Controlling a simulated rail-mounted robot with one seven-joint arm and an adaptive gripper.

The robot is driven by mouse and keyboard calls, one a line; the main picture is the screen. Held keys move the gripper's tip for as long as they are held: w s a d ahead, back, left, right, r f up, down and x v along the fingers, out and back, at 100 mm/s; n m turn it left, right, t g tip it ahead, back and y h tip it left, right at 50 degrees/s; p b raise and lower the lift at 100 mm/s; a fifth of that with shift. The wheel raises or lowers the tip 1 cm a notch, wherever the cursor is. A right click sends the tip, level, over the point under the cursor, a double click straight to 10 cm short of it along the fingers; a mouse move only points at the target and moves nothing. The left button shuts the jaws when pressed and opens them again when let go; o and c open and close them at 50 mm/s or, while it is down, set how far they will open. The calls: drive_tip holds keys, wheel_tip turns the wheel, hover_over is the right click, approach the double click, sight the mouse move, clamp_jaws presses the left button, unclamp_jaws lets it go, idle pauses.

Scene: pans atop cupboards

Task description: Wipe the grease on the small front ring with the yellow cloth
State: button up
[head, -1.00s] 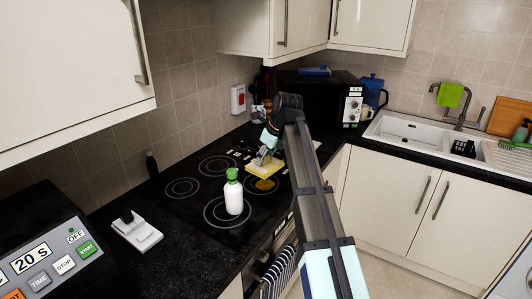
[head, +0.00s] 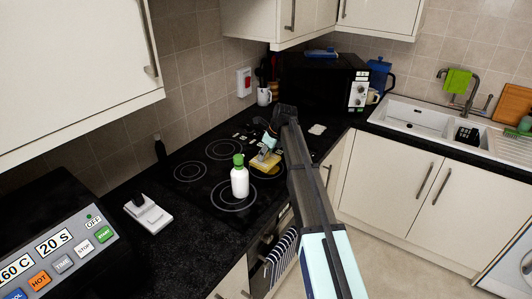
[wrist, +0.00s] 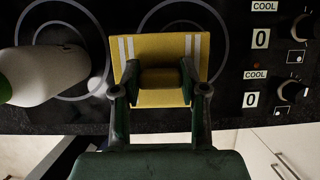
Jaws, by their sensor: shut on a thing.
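My gripper (head: 265,154) is over the hob and shut on the yellow cloth (head: 271,158). In the wrist view the fingers (wrist: 159,82) pinch the middle of the cloth (wrist: 160,98), a flat yellow piece with white stripes at both ends. The cloth lies over part of the small front ring (wrist: 222,18), whose outline shows around it. In the head view a yellow-brown grease patch (head: 266,173) shows at the near edge of the cloth. No grease shows in the wrist view. I cannot tell how much the cloth hides, or whether it touches the glass.
A white bottle with a green cap (head: 240,183) stands on the large front ring, left of the cloth; it also shows in the wrist view (wrist: 50,74). Hob knobs (wrist: 302,27) are at the right. A black microwave (head: 322,84) stands behind. A white device (head: 148,214) lies left of the hob.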

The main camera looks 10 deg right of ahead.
sight(267, 160)
drive_tip(key=shift+r+p, duration=0.1)
drive_tip(key=shift+p, duration=0.2)
drive_tip(key=shift+f+b, duration=0.6)
drive_tip(key=shift+f, duration=1.9)
drive_tip(key=shift+f, duration=0.65)
drive_tip(key=o, duration=0.7)
drive_tip(key=shift+o, duration=0.2)
drive_tip(key=shift+r+p, duration=0.3)
drive_tip(key=shift+r, duration=0.1)
drive_tip(key=c, duration=0.8)
